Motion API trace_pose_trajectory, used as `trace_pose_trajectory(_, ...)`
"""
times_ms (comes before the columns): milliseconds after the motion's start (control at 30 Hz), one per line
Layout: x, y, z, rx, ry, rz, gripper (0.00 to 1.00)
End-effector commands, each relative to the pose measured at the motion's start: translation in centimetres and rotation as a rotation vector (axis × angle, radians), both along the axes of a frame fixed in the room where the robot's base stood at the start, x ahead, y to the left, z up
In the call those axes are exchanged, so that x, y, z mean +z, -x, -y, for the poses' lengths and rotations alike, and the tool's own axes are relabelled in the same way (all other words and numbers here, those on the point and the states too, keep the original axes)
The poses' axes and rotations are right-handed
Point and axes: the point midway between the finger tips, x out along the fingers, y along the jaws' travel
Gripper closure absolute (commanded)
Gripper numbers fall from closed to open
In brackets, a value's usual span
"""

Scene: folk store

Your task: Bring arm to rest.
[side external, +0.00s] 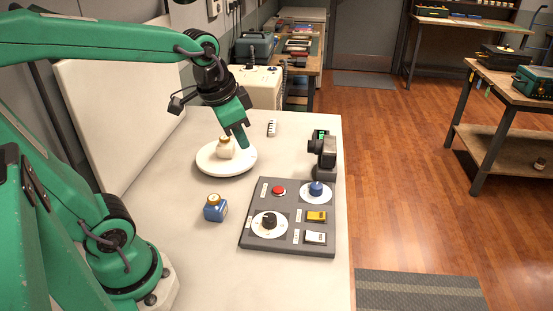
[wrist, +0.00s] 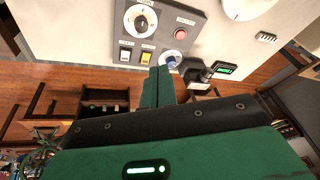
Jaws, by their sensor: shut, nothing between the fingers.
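My green arm reaches over the pale table from the left in the side view. My gripper (side external: 243,141) points down and slightly right, with its fingers together and empty. It is in the air near the round white plate (side external: 207,168), and I cannot tell its exact height. In the wrist view, the green fingers of my gripper (wrist: 158,84) are together in front of the panel, with nothing between them.
A cream jar (side external: 226,151) sits on the plate. A blue jar (side external: 215,209) stands nearer. The grey control panel (side external: 284,222) has knobs, a red button (side external: 279,190) and switches. A black device (side external: 323,155) and small white strip (side external: 272,128) stand behind.

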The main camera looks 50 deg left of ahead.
Motion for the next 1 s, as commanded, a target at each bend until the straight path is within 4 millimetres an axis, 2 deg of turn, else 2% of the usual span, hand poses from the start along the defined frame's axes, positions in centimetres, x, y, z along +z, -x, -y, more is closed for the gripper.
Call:
trace_pose_trajectory(200,0.2,3.5,0.8,0.112,0.051,0.081,1.00)
trace_pose_trajectory(433,-0.2,5.9,1.3,0.202,0.101,0.141,1.00)
trace_pose_trajectory(600,-0.4,6.6,1.5,0.228,0.118,0.157,1.00)
trace_pose_trajectory(1000,-0.5,6.6,1.5,0.231,0.119,0.157,1.00)
